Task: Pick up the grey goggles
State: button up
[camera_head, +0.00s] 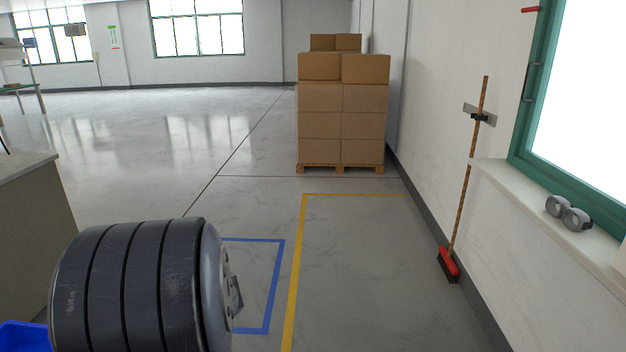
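The grey goggles (568,213) lie on the white window sill (545,205) at the right, below the green-framed window. They have two round lenses that face into the room. A dark, ribbed cylindrical part at the lower left looks like a link of my own arm. My gripper is not in view, so nothing shows of its fingers or of anything in it. The goggles are well to the right of the arm part and nothing touches them.
A red broom (449,265) leans on the right wall. Stacked cardboard boxes (342,110) stand on a pallet ahead. A counter (30,225) and a blue bin (22,337) are at the left.

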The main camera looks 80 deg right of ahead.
aim_at(576, 220)
jog(key=z, duration=4.3)
